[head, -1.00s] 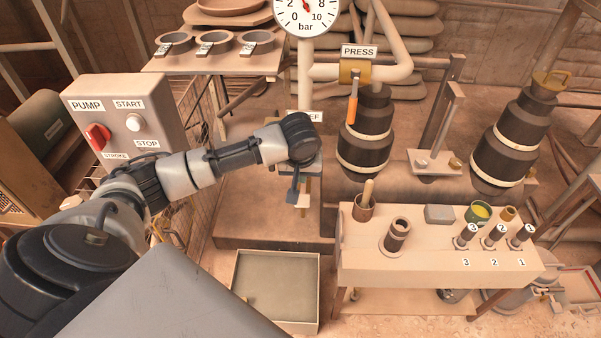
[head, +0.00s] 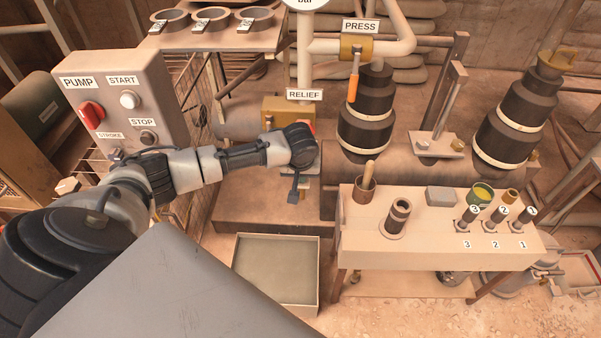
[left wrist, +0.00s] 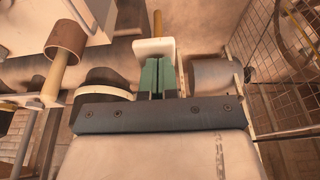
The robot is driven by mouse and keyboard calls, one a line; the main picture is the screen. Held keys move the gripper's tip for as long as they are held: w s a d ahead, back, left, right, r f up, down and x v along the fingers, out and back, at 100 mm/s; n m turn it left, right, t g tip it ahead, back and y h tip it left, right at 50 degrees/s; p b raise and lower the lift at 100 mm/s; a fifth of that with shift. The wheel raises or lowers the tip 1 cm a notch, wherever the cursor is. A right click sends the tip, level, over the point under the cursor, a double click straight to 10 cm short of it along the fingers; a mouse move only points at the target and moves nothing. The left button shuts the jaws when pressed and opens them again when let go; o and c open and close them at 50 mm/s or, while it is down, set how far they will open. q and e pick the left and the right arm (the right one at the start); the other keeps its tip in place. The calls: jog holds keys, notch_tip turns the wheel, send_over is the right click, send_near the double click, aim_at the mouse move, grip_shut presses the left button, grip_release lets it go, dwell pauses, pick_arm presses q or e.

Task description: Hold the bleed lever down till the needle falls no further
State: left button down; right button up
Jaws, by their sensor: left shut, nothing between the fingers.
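My left gripper (left wrist: 159,72) is shut and empty; its green fingers lie side by side in the left wrist view. In the head view my left wrist hangs below the RELIEF label (head: 304,95) and hides most of what lies behind. A brass block (head: 288,110) sits under that label, with a bit of red (head: 310,127) beside it. I cannot tell which part is the bleed lever. A pale block (left wrist: 154,47) is right at the fingertips; touching or apart is unclear. The gauge (head: 306,4) shows only its lower edge; its needle is out of frame. My right gripper is not in view.
The pump box (head: 112,105) with a red knob stands left. An open tray (head: 240,282) lies below my wrist. A bench (head: 370,252) with a cup (head: 365,187) and several pegs is to the right. An orange-handled PRESS valve (head: 353,85) hangs above.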

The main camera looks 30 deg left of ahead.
aim_at(300, 188)
pick_arm(q)
jog(key=f+t+p, duration=0.1)
jog(key=p, duration=0.1)
jog(key=y+p, duration=0.1)
jog(key=p, duration=0.1)
jog(key=shift+s+d+f+t, duration=0.2)
jog(key=shift+s+f+t, duration=0.15)
jog(key=shift+t, duration=0.05)
jog(key=shift+d+f+t+y+p, duration=0.1)
jog(key=shift+f+t+y+p, duration=0.35)
jog(key=shift+f+t, duration=0.55)
jog(key=shift+f, duration=0.6)
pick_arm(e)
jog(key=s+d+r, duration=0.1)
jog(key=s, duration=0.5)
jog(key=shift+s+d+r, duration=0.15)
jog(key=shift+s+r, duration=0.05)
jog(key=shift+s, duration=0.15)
pick_arm(q)
jog(key=shift+s+f, duration=0.15)
dwell(2.1)
